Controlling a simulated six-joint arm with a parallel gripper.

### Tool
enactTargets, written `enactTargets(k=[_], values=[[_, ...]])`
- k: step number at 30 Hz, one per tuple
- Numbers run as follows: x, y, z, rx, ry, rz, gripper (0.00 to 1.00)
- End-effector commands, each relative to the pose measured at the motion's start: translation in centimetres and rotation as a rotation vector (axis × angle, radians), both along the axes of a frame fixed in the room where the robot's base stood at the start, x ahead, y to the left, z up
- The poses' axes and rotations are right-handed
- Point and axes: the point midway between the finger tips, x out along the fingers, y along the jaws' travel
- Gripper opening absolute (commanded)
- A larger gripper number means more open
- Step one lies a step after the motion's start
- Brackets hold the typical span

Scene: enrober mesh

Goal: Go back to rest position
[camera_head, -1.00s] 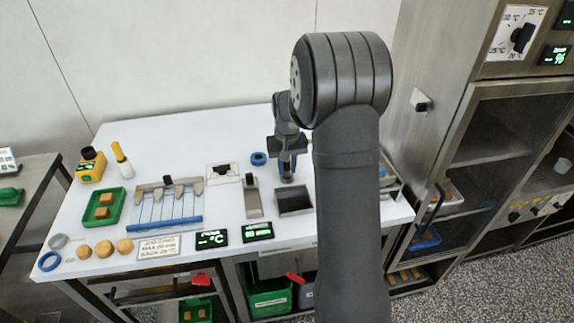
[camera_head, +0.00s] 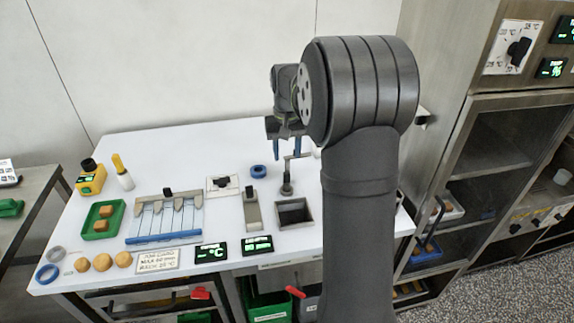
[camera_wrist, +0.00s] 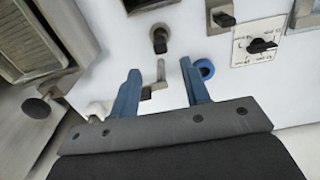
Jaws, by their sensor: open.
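My gripper (camera_head: 285,133) is raised above the right part of the white table, with its blue fingers pointing down. In the wrist view my gripper (camera_wrist: 160,92) has its two blue fingers wide apart with nothing held between them. A small metal crank handle (camera_wrist: 153,88) shows beyond and between the fingers, apart from them. A black-tipped lever (camera_head: 286,187) stands below the gripper, beside a square dark well (camera_head: 294,212). My own arm hides the right end of the table in the head view.
A blue tape ring (camera_head: 258,171) and a dial plate (camera_head: 222,185) lie nearby. A wire frame (camera_head: 165,220), a green tray (camera_head: 104,219) and a yellow device (camera_head: 90,178) stand to the left. A steel cabinet (camera_head: 455,130) stands at right. The table's back strip is clear.

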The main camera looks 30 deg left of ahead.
Motion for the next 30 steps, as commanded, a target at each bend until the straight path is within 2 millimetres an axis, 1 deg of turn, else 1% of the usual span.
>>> enactTargets(k=[1, 3, 6, 15, 18, 20, 23, 30], values=[[0.0, 0.0, 0.7, 0.001, -0.001, 0.0, 0.43], [0.0, 0.0, 1.3, 0.001, -0.001, 0.0, 0.43], [0.0, 0.0, 1.7, 0.0, 0.0, 0.0, 0.43], [0.0, 0.0, 1.8, -0.001, 0.001, 0.0, 0.43], [0.0, 0.0, 1.5, -0.001, 0.001, 0.0, 0.43], [0.0, 0.0, 1.1, -0.001, 0.001, 0.0, 0.43], [0.0, 0.0, -0.1, -0.002, 0.002, 0.0, 0.43], [0.0, 0.0, -4.8, -0.004, 0.004, 0.0, 0.43]])
